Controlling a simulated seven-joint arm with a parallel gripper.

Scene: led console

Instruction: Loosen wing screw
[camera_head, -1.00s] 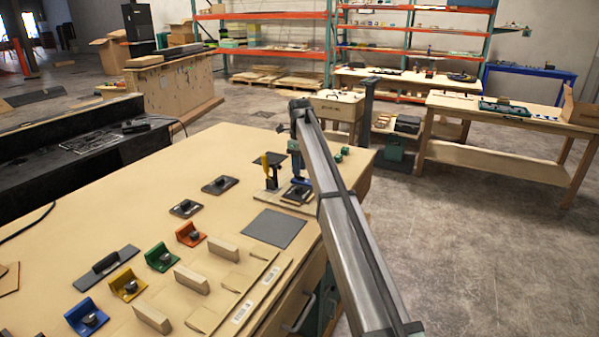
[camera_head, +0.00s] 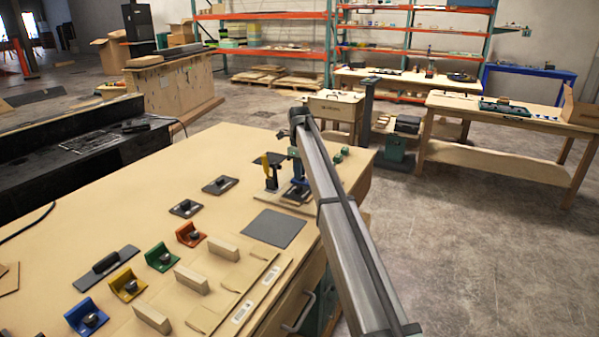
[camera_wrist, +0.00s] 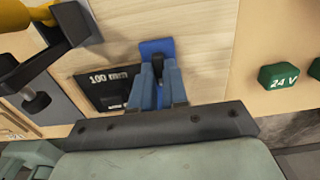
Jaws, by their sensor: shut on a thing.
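In the wrist view, the two blue-grey fingers of my gripper (camera_wrist: 158,88) are closed around a small dark piece (camera_wrist: 169,68), which looks like the wing screw. It stands against a bright blue part (camera_wrist: 157,47) on a pale wooden board (camera_wrist: 120,45). The fingers hide most of the screw, so its angle and thread cannot be told. A black plate marked "100 mm" (camera_wrist: 104,85) lies just left of the fingers. In the head view, my gripper (camera_head: 297,187) is low over the bench's far right corner, partly behind my arm.
A black stand with a yellow part (camera_head: 271,172) is close left of my gripper; it also shows in the wrist view (camera_wrist: 50,45). Green blocks, one marked "24 V" (camera_wrist: 285,77), are to the right. Coloured brackets and wooden blocks stand nearer on the bench (camera_head: 130,215).

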